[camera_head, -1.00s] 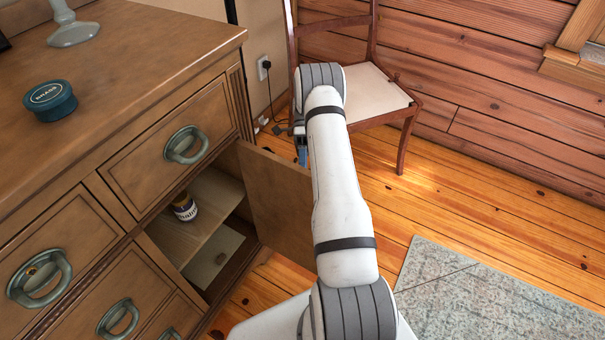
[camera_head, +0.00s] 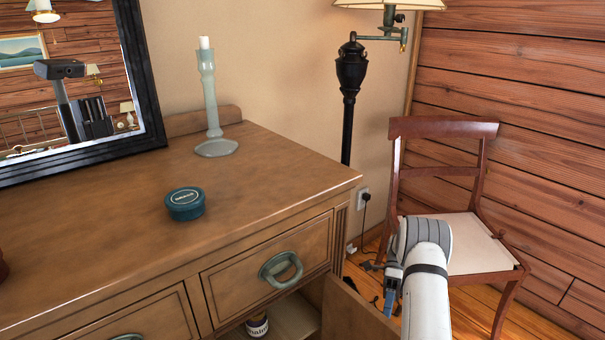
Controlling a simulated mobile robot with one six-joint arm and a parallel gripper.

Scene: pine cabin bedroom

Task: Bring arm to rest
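My arm (camera_head: 428,285) rises from the bottom edge at the right of the view, in front of the chair. Its grey end joint is bent over, and my gripper (camera_head: 390,300) hangs below it on the left side. Only a small blue and dark part of the gripper shows, beside the open cabinet door. The fingertips cannot be made out, so I cannot tell whether it is open or shut or holds anything.
The cabinet door (camera_head: 352,312) stands open beside my arm. A labelled jar (camera_head: 257,325) is inside the cabinet. A teal tin (camera_head: 185,204) and a candlestick (camera_head: 213,110) stand on the dresser top (camera_head: 110,235). A wooden chair (camera_head: 440,128) and a black lamp (camera_head: 350,75) are behind.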

